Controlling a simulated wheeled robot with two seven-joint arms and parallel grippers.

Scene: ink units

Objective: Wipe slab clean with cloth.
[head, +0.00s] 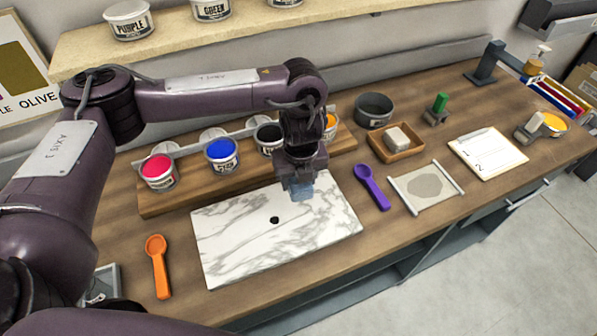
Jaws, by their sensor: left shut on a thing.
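The slab (235,245) is a white marbled plate lying flat on the wooden table. A small black spot (274,220) is on it near the middle. My left gripper (301,192) points down over the slab's upper right part and is shut on a pale blue cloth (303,189). The cloth is at or just above the slab; I cannot tell whether it touches. The gripper hides the slab's far edge there. My right gripper is not in view.
Ink tubs in pink (158,172), blue (222,154) and black (268,138) stand on a wooden rack behind the slab. An orange scoop (158,265) lies left of the slab, a purple scoop (372,187) right of it. A wooden tray (394,153) stands farther right.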

